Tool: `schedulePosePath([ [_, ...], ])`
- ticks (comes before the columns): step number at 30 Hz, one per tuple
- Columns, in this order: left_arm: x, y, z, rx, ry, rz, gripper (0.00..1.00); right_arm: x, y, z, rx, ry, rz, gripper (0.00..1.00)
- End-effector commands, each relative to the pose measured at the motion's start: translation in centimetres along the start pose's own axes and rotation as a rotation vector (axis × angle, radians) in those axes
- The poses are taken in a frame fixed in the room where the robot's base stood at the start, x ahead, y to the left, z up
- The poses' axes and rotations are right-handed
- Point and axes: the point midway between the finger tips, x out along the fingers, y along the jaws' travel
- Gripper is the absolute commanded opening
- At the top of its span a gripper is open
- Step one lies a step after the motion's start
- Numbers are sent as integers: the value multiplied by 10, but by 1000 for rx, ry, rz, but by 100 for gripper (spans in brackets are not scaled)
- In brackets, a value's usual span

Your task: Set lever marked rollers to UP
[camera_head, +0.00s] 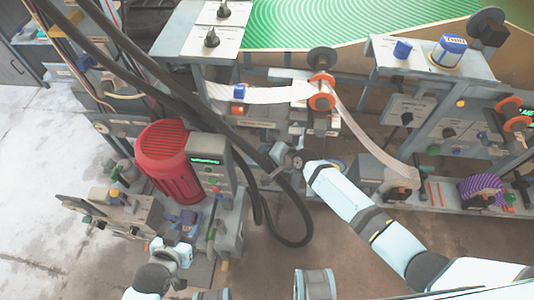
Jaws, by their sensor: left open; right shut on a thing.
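My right arm reaches in from the lower right, and its gripper (284,157) is at the middle of the machine, below the white paper web. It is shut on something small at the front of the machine. The gripper hides most of it, so I cannot tell whether it is the lever marked rollers or how that lever stands. My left gripper (172,248) is at the lower left, open, close to the lower front unit with blue and metal parts (190,222). No label reading rollers is legible in this view.
A red ribbed motor (167,160) stands beside a grey control box (211,170) with a green display. Thick black hoses (262,205) hang in front of the machine, close to my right gripper. A white web (352,135) runs over an orange-flanged roller (321,92). Open floor (40,150) lies left.

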Motion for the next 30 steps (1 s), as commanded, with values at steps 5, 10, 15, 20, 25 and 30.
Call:
schedulePosePath([
  [5,0,0,0,0,0,0,43,0,-3,-2,-2,5,-6,44],
  [10,0,0,0,0,0,0,43,0,-2,-2,-1,3,-4,57],
  [15,0,0,0,0,-1,-1,43,-1,-1,-1,-1,2,-2,57],
  [20,-2,0,-3,2,1,-1,43,-15,-1,-1,-1,2,-2,57],
  [25,-5,-1,-7,6,7,-2,43,-50,-1,-1,-2,3,-2,57],
  [30,-7,-1,-9,11,12,-3,43,-90,-1,-1,-2,3,-2,57],
])
